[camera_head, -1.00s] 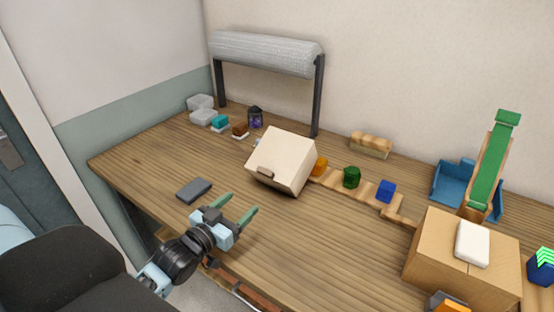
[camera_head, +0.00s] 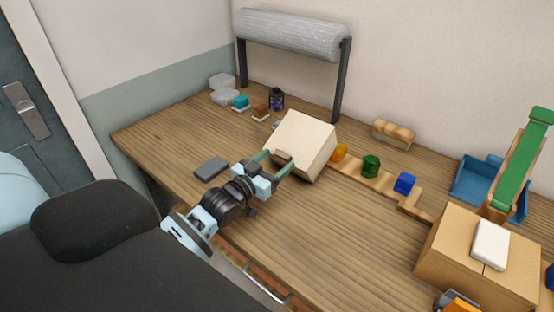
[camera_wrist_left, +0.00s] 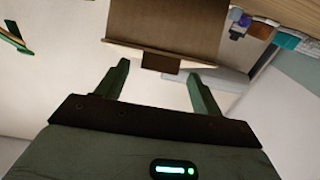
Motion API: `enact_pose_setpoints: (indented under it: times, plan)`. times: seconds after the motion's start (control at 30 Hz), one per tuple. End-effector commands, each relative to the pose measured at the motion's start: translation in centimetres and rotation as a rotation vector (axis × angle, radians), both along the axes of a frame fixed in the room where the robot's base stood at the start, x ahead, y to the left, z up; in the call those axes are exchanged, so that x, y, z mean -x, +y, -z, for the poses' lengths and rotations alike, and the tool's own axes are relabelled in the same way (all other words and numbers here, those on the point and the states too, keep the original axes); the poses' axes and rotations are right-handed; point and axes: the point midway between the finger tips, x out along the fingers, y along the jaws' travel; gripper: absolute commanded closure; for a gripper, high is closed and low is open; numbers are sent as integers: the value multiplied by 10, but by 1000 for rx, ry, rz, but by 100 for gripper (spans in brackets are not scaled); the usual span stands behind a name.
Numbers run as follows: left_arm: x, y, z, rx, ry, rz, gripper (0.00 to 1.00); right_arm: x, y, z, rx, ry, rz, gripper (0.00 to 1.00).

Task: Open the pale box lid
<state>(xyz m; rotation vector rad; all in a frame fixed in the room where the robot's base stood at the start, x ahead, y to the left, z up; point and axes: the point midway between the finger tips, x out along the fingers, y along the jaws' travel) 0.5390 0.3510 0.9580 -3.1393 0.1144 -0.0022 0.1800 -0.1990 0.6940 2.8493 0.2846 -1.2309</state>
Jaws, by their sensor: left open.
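The pale box (camera_head: 308,140) stands on the wooden table with its lid shut. A small brown handle tab (camera_head: 284,155) sticks out from its near-left face. My left gripper (camera_head: 277,162) is open right in front of that face, its green fingers on either side of the tab. In the left wrist view the box (camera_wrist_left: 167,25) looks brown and the tab (camera_wrist_left: 160,63) lies between the open fingers (camera_wrist_left: 158,72). I cannot tell whether the fingers touch it.
A grey flat block (camera_head: 211,168) lies left of the gripper. Coloured blocks, such as a green one (camera_head: 371,166), stand on a wooden track right of the box. A cardboard box (camera_head: 450,255) stands front right. A bubble-wrap roll (camera_head: 290,33) hangs behind. The front middle table is clear.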

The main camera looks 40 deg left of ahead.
Motion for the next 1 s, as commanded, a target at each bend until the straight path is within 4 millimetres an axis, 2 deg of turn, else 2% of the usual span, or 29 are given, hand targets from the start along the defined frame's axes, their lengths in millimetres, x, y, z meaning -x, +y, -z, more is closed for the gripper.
enact_pose_setpoints:
  times: [0.2, 0.5, 0.9, 1.0]
  plan:
    - [-14, -2, 0, 0, 0, 1, 33, -1, -1, 0, 3, -3, -2, 35]
    - [-16, -2, 1, 0, 1, 1, 34, 0, -4, 0, 11, -3, -11, 35]
    - [-15, -1, 0, 0, 1, 1, 86, -1, -4, 0, 11, -3, -11, 35]
    - [-15, -1, 0, 0, 1, 1, 96, -1, -4, 0, 9, -2, -8, 35]
